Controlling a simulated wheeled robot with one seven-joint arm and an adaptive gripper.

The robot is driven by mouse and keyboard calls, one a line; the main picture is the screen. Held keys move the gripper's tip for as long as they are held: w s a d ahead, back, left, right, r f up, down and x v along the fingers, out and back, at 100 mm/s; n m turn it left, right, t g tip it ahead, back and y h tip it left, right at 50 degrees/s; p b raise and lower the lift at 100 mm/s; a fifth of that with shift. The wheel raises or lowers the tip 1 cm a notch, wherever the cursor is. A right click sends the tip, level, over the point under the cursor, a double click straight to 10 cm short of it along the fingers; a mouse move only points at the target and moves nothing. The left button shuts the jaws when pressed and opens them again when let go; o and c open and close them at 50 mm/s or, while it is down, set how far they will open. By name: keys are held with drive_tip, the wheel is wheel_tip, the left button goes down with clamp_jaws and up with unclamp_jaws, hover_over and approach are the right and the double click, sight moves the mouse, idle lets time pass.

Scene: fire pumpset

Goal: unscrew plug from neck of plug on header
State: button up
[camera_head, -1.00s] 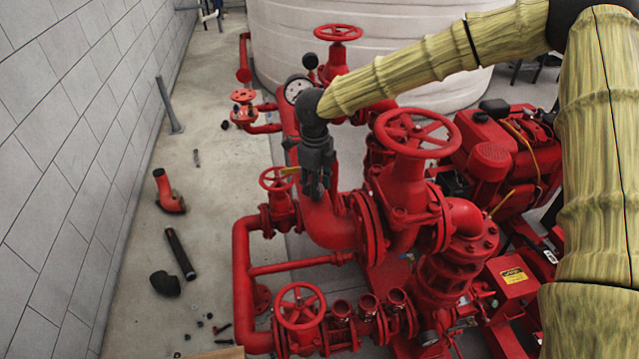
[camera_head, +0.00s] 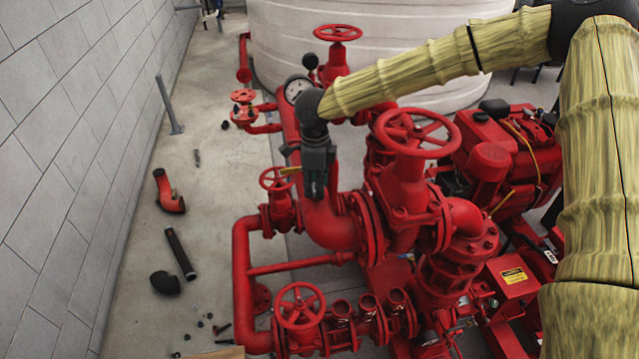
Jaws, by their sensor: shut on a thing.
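The red header (camera_head: 323,217) is a thick pipe that bends down in the middle of the head view. My gripper (camera_head: 314,194) is dark grey and points down against the upper part of this pipe, at the end of my yellow-sleeved arm. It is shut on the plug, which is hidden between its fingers. The neck of the plug is hidden behind the gripper too.
A round gauge (camera_head: 298,88) stands close behind my wrist. Red handwheels (camera_head: 415,131) and (camera_head: 277,178) flank the gripper. Loose fittings, including a black pipe (camera_head: 180,254), lie on the floor at left. A grey block wall borders the left side.

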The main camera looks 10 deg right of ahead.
drive_tip(key=n, duration=0.4)
drive_tip(key=shift+n, duration=0.3)
idle(0.3)
drive_tip(key=shift+n, duration=2.3)
drive_tip(key=n, duration=0.4)
drive_tip(key=shift+n, duration=0.3)
drive_tip(key=shift+n, duration=2.3)
